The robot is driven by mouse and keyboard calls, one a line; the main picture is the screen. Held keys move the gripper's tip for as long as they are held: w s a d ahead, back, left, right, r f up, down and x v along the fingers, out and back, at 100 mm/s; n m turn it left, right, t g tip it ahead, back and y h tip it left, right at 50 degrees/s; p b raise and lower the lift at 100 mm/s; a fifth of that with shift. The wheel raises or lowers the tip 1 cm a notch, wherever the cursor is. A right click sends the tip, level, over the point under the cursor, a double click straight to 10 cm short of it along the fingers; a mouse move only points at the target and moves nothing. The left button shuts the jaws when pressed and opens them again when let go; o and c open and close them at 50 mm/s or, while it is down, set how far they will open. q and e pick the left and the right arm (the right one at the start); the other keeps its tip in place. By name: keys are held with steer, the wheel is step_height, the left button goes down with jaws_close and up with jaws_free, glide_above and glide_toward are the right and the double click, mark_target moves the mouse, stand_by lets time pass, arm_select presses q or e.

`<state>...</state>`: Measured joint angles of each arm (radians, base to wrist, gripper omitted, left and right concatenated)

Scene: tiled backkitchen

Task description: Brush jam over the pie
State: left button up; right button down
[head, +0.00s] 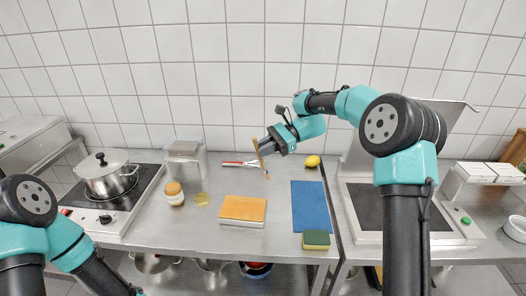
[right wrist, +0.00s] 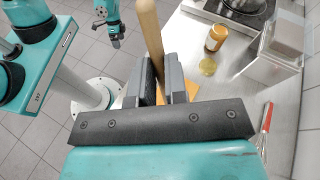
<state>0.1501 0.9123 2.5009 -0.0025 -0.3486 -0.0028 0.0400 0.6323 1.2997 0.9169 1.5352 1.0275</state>
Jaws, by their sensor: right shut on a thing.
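My right gripper (head: 268,147) is shut on a wooden-handled brush (head: 259,155), held above the back of the counter with its bristle end low. In the right wrist view the wooden handle (right wrist: 149,35) stands between the fingers. The orange-topped rectangular pie (head: 242,207) lies flat on the counter, apart from the brush. A small yellowish dish or patch (head: 202,199) lies beside the jar. My left gripper (right wrist: 116,40) hangs at the top of the right wrist view; its jaws are unclear.
A pot (head: 106,178) sits on the hob at left. A clear container (head: 186,158), a red-handled whisk (head: 238,163) and a lemon (head: 312,161) are along the back. A blue mat (head: 311,205) and a sponge (head: 316,240) lie right of the pie.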

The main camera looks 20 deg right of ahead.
mark_target(261, 159)
steer(key=shift+f, duration=0.1)
steer(key=shift+f, duration=2.4)
